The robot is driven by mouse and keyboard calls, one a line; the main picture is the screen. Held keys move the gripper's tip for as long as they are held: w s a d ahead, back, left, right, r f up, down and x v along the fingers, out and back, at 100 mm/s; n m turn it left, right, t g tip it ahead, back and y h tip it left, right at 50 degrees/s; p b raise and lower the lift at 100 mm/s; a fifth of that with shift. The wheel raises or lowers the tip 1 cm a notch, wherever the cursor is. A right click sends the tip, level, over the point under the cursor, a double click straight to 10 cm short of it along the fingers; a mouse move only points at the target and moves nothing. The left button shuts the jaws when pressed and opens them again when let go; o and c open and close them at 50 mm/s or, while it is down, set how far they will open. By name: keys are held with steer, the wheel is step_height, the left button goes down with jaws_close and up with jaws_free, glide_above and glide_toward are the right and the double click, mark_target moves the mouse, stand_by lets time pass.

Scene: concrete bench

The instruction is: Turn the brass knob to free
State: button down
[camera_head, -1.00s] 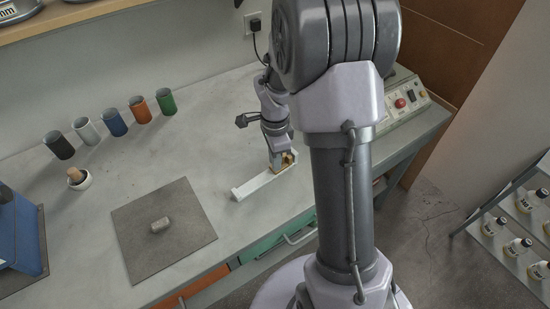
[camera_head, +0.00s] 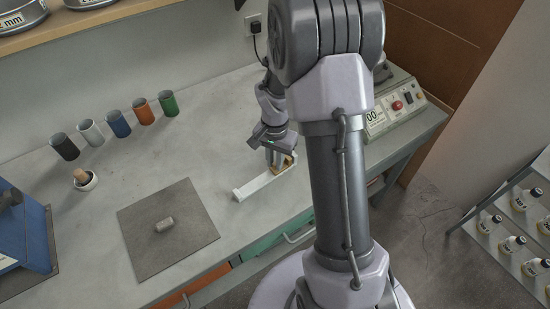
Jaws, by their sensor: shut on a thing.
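A white bar-shaped fixture (camera_head: 255,186) lies on the bench. A small brass-coloured part, the brass knob (camera_head: 288,161), shows at its right end and is mostly hidden by my gripper. My gripper (camera_head: 279,160) points down at that end of the fixture and is shut on the brass knob. The finger contact is small in the picture and partly covered. The knob's exact angle and any markings cannot be made out.
A dark square mat (camera_head: 146,238) with a small grey block (camera_head: 164,225) lies left of the fixture. Several coloured cups, including a green one (camera_head: 168,103), line the back. A control box (camera_head: 392,108) with a red button stands right.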

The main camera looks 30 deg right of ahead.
steer(key=shift+n+p, duration=0.3)
steer(key=shift+n, duration=0.7)
steer(key=c, duration=1.4)
jaws_free()
steer(key=shift+o, duration=0.2)
steer(key=shift+r, duration=0.1)
step_height(320, 180, up, 17)
steer(key=p, duration=0.6)
steer(key=shift+p, duration=0.3)
steer(key=shift+r, duration=0.1)
